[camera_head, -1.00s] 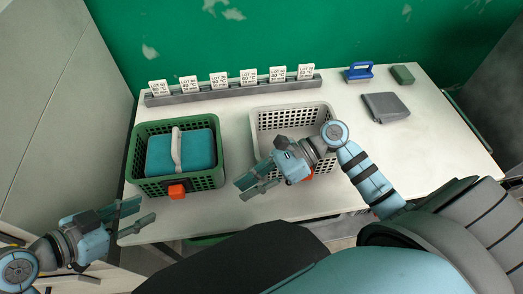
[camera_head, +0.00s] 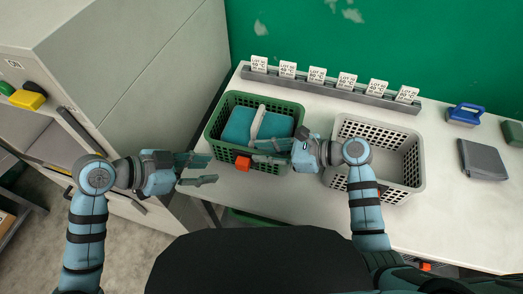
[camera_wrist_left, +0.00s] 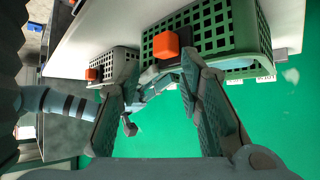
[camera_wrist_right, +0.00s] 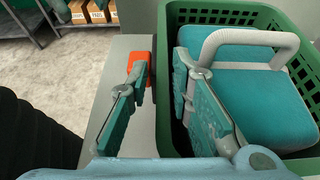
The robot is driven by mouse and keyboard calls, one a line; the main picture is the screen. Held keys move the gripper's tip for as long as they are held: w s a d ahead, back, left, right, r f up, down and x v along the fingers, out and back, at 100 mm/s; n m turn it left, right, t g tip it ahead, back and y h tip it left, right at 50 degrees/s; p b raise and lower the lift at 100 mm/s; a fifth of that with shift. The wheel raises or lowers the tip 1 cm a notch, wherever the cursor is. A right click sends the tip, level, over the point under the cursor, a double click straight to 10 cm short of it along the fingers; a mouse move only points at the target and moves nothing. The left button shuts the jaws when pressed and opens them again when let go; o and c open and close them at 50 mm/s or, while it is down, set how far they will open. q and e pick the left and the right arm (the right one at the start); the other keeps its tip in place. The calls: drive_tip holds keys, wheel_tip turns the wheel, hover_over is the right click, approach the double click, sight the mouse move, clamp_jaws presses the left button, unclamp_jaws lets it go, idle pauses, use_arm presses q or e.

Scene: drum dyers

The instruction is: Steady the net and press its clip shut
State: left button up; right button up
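A teal bundle with a white band (camera_head: 257,122), which I take for the net, lies in the green basket (camera_head: 213,126). In the right wrist view the band on the bundle (camera_wrist_right: 262,85) arches up as a loop; whether the clip is part of it I cannot tell. My right gripper (camera_head: 262,152) is open at the basket's near right side, with no grip visible. In the right wrist view one finger overlaps the basket's inside and the other lies outside, near the orange block (camera_wrist_right: 139,68). My left gripper (camera_head: 205,170) is open and empty, left of the basket's near corner.
A light grey empty basket (camera_head: 415,170) stands right of the green one. A rack of lot cards (camera_head: 335,88) runs along the back. A blue-handled brush (camera_head: 464,115) and grey folded cloth (camera_head: 482,159) lie at right. A grey cabinet (camera_head: 150,70) stands close at left.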

drive_tip(key=shift+w+a+f, duration=0.15)
drive_tip(key=shift+a+f, duration=0.05)
drive_tip(key=shift+a, duration=0.3)
